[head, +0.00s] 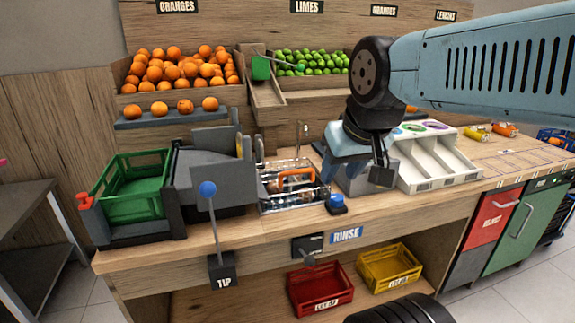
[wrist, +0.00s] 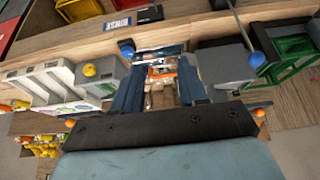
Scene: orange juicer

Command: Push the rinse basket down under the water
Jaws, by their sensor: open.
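The rinse basket (head: 272,186) is in the metal rinse basin (head: 291,206) in the middle of the counter. Its orange handle (head: 297,172) stands up above it. In the wrist view the orange handle (wrist: 162,77) shows between my two blue fingers. My gripper (head: 335,168) is open and empty, above and just right of the basket in the head view. It also shows in the wrist view (wrist: 159,70), with its fingers spread apart. I see no contact between fingers and handle. The water level in the basin is too small to tell.
A grey machine with a blue-knobbed lever (head: 208,190) and a green crate (head: 136,187) stand left. A white sorting tray (head: 438,160) stands right. A thin tap (head: 303,131) rises behind.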

